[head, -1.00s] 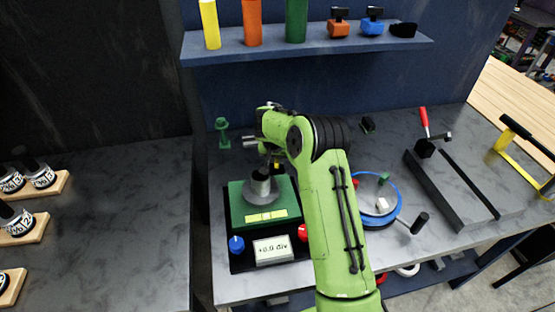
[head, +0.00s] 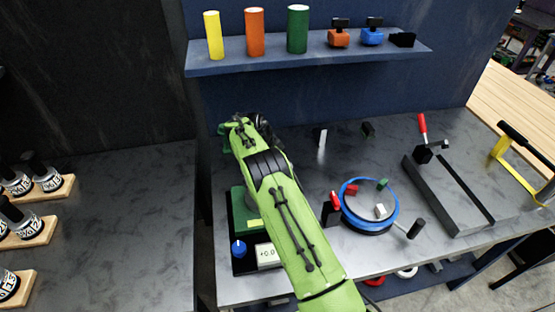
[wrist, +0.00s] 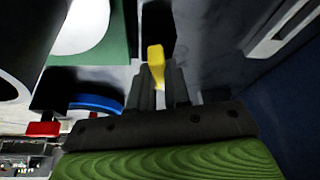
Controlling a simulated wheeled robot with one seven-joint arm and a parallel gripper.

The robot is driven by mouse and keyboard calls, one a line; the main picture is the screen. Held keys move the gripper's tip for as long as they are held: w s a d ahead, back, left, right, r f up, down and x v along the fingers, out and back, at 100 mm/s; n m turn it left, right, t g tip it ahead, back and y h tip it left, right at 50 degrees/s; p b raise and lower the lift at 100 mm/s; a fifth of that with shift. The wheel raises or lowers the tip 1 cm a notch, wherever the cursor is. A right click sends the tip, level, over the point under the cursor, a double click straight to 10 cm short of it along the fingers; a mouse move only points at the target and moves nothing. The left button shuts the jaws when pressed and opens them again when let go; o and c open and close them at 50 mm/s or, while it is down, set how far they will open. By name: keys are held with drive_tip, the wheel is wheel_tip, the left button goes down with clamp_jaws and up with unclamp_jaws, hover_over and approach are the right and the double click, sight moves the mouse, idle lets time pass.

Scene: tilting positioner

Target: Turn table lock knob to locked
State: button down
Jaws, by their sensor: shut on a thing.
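The green positioner (head: 238,212) stands on a black base at the left of the bench, with a blue knob (head: 238,249) and a display reading about +0.0 (head: 267,254) at its front. My arm hides much of it in the head view. In the wrist view my gripper (wrist: 163,88) is shut on a small yellow piece (wrist: 156,62), which looks like a knob lever. I cannot read its lock position. The positioner's green body (wrist: 112,42) shows beside the fingers. In the head view my arm covers the fingertips and the yellow piece.
A blue-rimmed round tray (head: 347,212) with small blocks stands right of my arm, by a red-handled piece (head: 335,202). A clamp bar (head: 440,190) lies further right. A shelf (head: 290,62) with coloured cylinders hangs above the back.

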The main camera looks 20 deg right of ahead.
drive_tip(key=shift+f+m+g, duration=0.2)
drive_tip(key=shift+m+g, duration=0.4)
drive_tip(key=shift+m, duration=1)
drive_tip(key=c, duration=1.1)
unclamp_jaws()
drive_tip(key=shift+w, duration=0.1)
drive_tip(key=shift+r, duration=0.1)
drive_tip(key=shift+a+r, duration=0.1)
drive_tip(key=shift+r, duration=0.2)
drive_tip(key=p+v, duration=0.5)
drive_tip(key=v, duration=0.2)
